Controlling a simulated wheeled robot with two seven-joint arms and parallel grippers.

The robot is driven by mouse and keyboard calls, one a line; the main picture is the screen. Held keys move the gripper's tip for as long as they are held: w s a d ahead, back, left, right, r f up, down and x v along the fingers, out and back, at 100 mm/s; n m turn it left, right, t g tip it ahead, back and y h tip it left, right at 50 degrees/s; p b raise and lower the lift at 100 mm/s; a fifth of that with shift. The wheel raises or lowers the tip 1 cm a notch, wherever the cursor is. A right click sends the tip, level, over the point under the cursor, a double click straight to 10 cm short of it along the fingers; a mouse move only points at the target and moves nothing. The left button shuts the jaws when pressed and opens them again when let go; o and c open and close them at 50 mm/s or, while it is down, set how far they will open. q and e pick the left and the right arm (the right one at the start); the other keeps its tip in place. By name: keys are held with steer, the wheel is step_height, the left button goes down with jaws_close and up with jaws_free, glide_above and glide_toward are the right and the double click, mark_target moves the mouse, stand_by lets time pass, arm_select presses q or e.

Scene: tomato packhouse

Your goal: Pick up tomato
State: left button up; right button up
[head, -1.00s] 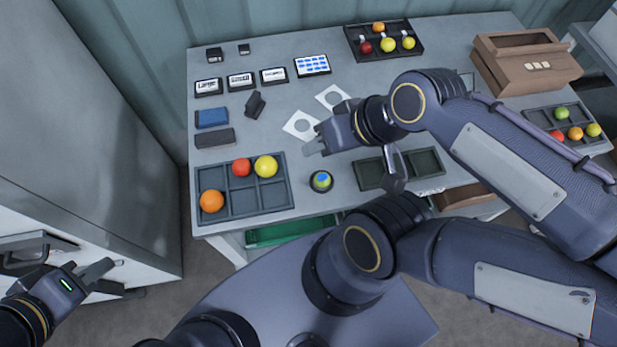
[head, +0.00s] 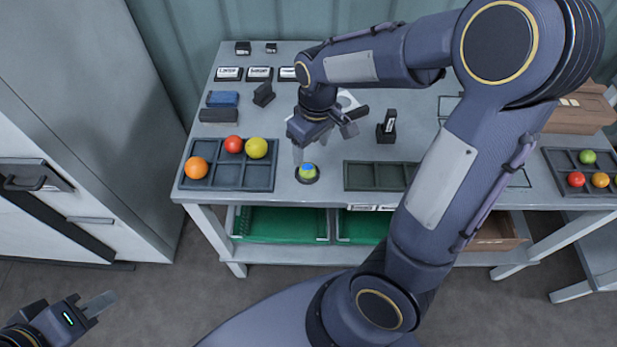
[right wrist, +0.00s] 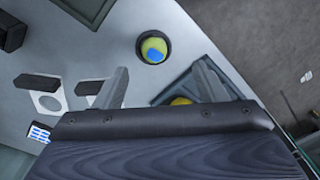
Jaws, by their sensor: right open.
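A yellow-green tomato with a blue patch (head: 307,170) sits in a small dark round holder near the table's front edge. It also shows in the right wrist view (right wrist: 154,47), beyond the fingertips. My right gripper (head: 322,143) is open and empty, just above and behind this tomato, apart from it. Its two fingers also show spread in the right wrist view (right wrist: 159,82). A dark tray (head: 228,177) to the left holds an orange (head: 196,168), a red (head: 233,144) and a yellow tomato (head: 256,148). My left gripper (head: 92,306) is low at the left, away from the table; its jaw opening is unclear.
An empty dark tray (head: 376,163) stands right of the holder. Another tray (head: 548,163) with several tomatoes is at the far right. Small label signs (head: 260,74), a blue block (head: 222,98) and a dark stand (head: 386,132) are behind. Green crates (head: 281,212) sit below the tabletop.

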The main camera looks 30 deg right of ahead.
mark_target(308, 167)
steer(key=shift+w+f+n+h, duration=0.2)
steer(key=shift+w+f, duration=0.15)
steer(key=shift+f, duration=0.25)
steer(key=shift+w+f+n+h, duration=0.1)
steer(key=shift+w+f+h, duration=0.1)
steer(key=shift+w+f, duration=0.3)
step_height(308, 167, down, 8)
steer(key=shift+w+r, duration=0.1)
steer(key=shift+r, duration=0.15)
steer(key=c, duration=0.8)
